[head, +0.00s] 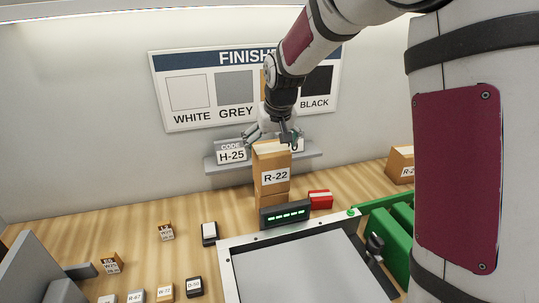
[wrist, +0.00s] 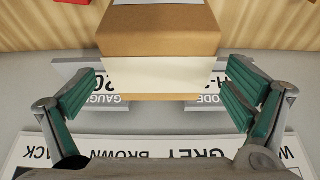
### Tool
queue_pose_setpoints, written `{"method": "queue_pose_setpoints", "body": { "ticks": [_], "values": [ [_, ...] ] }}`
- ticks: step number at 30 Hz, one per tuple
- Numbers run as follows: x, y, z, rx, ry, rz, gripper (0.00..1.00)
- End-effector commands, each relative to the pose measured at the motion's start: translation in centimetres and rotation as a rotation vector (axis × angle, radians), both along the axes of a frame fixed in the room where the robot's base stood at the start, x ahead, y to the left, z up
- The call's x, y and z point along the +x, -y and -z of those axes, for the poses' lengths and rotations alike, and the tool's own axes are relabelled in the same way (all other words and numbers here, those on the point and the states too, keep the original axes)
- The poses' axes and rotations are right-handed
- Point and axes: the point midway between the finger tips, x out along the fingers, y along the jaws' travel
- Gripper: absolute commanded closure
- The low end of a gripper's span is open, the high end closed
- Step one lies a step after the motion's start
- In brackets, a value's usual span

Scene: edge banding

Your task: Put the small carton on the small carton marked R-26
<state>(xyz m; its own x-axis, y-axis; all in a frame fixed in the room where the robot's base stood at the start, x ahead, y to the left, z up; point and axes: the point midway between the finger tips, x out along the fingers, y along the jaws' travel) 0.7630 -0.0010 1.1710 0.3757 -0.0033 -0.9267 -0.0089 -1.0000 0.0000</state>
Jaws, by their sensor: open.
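A brown carton labelled R-22 (head: 272,178) stands upright on another brown carton (head: 272,201) in the middle of the head view; no label of the lower one can be read. Another carton (head: 400,165) at the right edge has a label starting "R-2", its last digit hidden behind my arm. My gripper (head: 275,138) is open at the top of the R-22 carton, pointing down. In the wrist view the green-padded fingers (wrist: 163,80) are spread to either side of a taped carton (wrist: 160,45), with gaps at both sides.
A grey wall shelf with H-25 (head: 231,156) and another sign is close behind the gripper. A dark display unit (head: 285,214) and a red box (head: 320,199) stand near the stack. A grey-topped machine (head: 300,270) is in front. Several small blocks lie left.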

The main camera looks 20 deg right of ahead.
Motion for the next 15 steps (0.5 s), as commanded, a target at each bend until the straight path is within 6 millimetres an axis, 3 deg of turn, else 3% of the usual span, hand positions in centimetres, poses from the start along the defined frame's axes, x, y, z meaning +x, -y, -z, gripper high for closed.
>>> {"method": "queue_pose_setpoints", "body": {
  "ticks": [6, 15],
  "values": [
    [-1.6, 0.0, -4.1, 0.000, 0.004, 0.001, 0.04],
    [-3.0, 0.0, -6.9, 0.000, 0.003, 0.000, 0.04]
  ]
}}
